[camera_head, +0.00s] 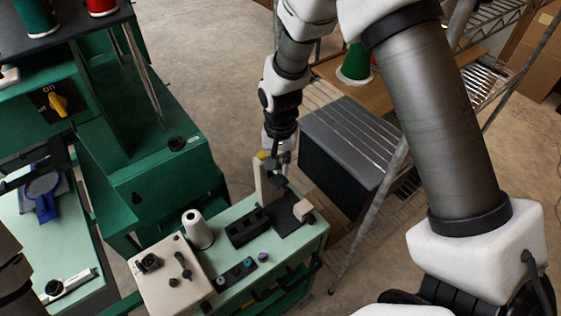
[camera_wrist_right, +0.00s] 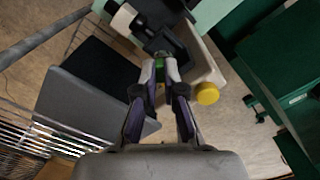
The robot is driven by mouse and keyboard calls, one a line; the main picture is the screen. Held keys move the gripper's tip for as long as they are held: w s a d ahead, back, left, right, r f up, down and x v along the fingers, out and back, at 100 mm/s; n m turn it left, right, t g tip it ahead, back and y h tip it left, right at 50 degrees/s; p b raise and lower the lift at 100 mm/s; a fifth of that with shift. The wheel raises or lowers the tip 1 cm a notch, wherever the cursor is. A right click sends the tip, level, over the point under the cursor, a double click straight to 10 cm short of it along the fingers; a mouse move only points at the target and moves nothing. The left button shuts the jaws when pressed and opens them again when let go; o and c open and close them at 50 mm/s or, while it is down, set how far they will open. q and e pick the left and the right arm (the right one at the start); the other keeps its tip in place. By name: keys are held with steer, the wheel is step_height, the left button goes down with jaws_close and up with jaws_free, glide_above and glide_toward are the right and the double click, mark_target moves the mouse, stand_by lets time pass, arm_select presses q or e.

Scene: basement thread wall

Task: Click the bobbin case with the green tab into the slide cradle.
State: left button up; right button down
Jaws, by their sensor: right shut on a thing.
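My right gripper (camera_head: 280,158) reaches down from above to the fixture at the back right of the pale green bench top. In the right wrist view its fingertips (camera_wrist_right: 160,82) are shut on a green tab (camera_wrist_right: 160,64), taken as that of the bobbin case. The dark body at the tab's far end is hard to separate from the black fixture parts (camera_wrist_right: 160,42). These parts, likely the slide cradle, stand beside a cream post with a yellow knob (camera_wrist_right: 207,93). I cannot tell whether case and cradle touch. My left gripper is not in view.
A black strip with small coloured pieces (camera_head: 235,273) lies at the bench front. A white thread cone (camera_head: 197,230), a cream control box (camera_head: 168,276) and a black slotted holder (camera_head: 247,227) stand on the bench. A dark grey box (camera_head: 345,145) sits on the wire shelf beyond.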

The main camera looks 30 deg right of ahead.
steer(key=shift+w+f, duration=0.25)
steer(key=shift+f, duration=0.4)
steer(key=shift+s+a, duration=0.15)
steer(key=shift+s, duration=0.5)
steer(key=shift+w+f, duration=0.1)
steer(key=shift+w, duration=0.35)
steer(key=shift+s, duration=0.2)
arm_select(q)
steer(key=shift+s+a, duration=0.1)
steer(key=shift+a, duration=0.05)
arm_select(e)
steer(key=shift+w, duration=0.15)
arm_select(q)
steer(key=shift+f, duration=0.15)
arm_select(e)
steer(key=shift+f, duration=0.15)
